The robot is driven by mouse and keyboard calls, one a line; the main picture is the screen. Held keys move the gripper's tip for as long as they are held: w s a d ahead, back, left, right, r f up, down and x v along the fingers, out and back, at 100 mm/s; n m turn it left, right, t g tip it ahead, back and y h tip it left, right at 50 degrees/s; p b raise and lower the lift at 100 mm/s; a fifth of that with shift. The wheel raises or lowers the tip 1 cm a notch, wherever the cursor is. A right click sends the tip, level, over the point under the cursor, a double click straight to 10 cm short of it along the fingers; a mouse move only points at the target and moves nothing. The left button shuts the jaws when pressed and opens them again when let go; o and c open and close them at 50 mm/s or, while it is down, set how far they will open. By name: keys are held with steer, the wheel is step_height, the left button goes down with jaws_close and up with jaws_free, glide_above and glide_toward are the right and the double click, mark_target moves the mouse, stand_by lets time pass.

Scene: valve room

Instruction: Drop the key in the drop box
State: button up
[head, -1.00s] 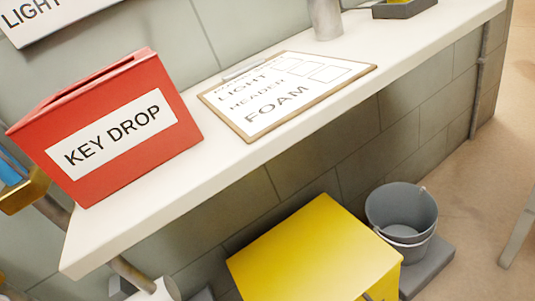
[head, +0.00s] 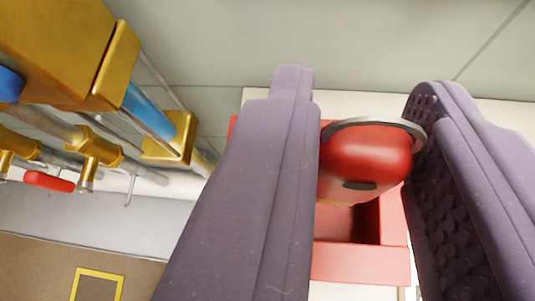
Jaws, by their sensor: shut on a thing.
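My gripper (head: 365,125) has two purple-grey fingers and is shut on the key, gripping its red tag (head: 365,162) between the fingers. A grey metal ring (head: 375,122) curves over the tag's upper edge. A sliver of brass shows under the tag; the rest of the key is hidden. The red drop box (head: 360,262) lies beneath the fingers in the picture, with its dark opening (head: 345,222) showing just below the tag. The tag overlaps the opening in view; I cannot tell how high it is above it.
Brass valve bodies (head: 60,45) and a blue pipe (head: 150,110) are close at the left. A red handle (head: 48,181) is on the pipes farther down. The pale shelf (head: 262,97) runs along the tiled wall (head: 370,45). A yellow square (head: 97,272) marks the brown floor.

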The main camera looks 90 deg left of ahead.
mark_target(332, 201)
step_height(332, 201, down, 6)
steer(key=b, duration=0.5)
steer(key=shift+r+b, duration=0.1)
steer(key=shift+b, duration=0.2)
steer(key=shift+r, duration=0.1)
steer(key=o, duration=1.1)
steer(key=p+v, duration=0.3)
steer(key=v, duration=0.5)
steer(key=shift+p, duration=0.4)
steer(key=shift+w, duration=0.1)
